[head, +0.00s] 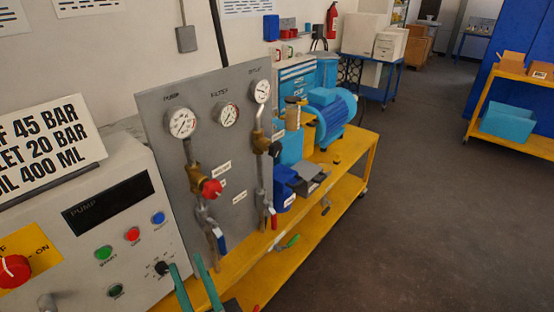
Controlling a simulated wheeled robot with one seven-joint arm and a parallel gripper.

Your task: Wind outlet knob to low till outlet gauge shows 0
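The outlet gauge (261,91) is a round white dial at the top right of the grey panel (150,115); its reading is too small to tell. Below it a brass valve body (261,142) sits on the grey pipe, with a dark round knob (275,148) facing right; I take this as the outlet knob, but its label is unreadable. My gripper (185,262) shows at the bottom as two green fingers, apart, with nothing seen between them. It is in front of the panel's lower part, left of and below that knob, and touches no knob that I can tell.
A red knob (211,188) is on the left pipe, below the pump gauge (180,122). The control box (95,245) with buttons and a small black knob (161,268) stands left. A blue motor (328,112) is on the yellow bench (350,150).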

